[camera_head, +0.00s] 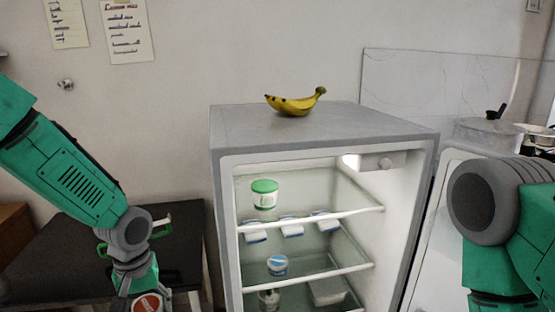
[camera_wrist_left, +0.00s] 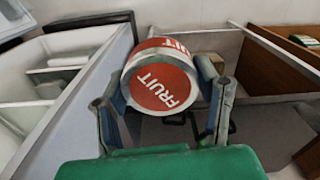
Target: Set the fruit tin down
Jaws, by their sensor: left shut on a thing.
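The fruit tin (camera_wrist_left: 160,85) has a red label with white FRUIT lettering and a pale metal rim. In the left wrist view it sits tilted between the two fingers of my left gripper (camera_wrist_left: 165,108), which is shut on it. In the head view, my left arm reaches down at the left, and a red patch with white marks, seemingly the tin (camera_head: 147,303), shows at the bottom edge. What lies directly under the tin is hard to tell. My right arm shows at the right, but its gripper is out of frame.
An open fridge (camera_head: 325,135) stands in the middle, holding a green-lidded tub (camera_head: 264,194) and other containers on its shelves. A banana (camera_head: 295,102) lies on its top. A dark-topped surface (camera_head: 60,250) stands left of the fridge, partly behind my left arm.

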